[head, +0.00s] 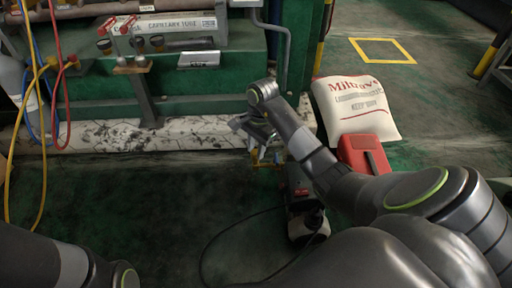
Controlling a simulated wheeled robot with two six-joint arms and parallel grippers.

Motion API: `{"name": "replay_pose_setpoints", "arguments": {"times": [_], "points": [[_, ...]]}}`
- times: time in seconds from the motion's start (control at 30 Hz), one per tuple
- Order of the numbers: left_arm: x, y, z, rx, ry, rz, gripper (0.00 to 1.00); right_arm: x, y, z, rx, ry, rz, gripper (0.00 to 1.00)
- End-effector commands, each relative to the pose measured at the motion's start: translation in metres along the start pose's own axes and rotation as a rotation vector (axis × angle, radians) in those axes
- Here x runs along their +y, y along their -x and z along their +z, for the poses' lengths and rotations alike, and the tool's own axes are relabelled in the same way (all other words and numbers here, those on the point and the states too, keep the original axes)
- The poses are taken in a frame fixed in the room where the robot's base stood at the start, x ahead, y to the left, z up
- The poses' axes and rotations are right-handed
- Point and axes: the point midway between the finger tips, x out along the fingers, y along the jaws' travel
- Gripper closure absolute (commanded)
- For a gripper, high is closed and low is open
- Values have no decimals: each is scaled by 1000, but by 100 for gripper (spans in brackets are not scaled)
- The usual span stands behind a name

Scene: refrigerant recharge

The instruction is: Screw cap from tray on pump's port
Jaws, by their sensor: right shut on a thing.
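My right gripper (264,154) points down near the middle of the view, just in front of the white ledge. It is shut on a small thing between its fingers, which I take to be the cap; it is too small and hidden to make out. Small brass-yellow parts show at the fingertips. The pump (306,222), with a red, black and white body, stands on the floor below my right forearm, partly hidden by it. I cannot make out its port or any contact there. I cannot make out the tray. My left arm shows at the lower left, its gripper out of view.
A white printed sack (356,108) and a red case (364,154) lie right of my right forearm. A green machine frame (200,98) with gauges stands behind. Yellow and red hoses (43,150) hang at left. A black cable (212,240) curves over the otherwise clear floor.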

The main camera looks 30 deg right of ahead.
Motion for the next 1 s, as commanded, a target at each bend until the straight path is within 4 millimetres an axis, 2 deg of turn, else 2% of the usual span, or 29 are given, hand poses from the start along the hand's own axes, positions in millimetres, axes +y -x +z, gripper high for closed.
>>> {"name": "replay_pose_setpoints", "arguments": {"times": [0.3, 0.7, 1.0], "points": [[0, 0, 0, 0, 0, 0, 48, 0, -2, 0, 0, -22, -3, 95], [2, -16, 8, 1, 0, 0, 48, 1, -2, 0, 0, -296, -36, 95], [2, -15, 7, 1, 0, 0, 48, 1, -3, 0, 0, -313, -38, 95]]}}
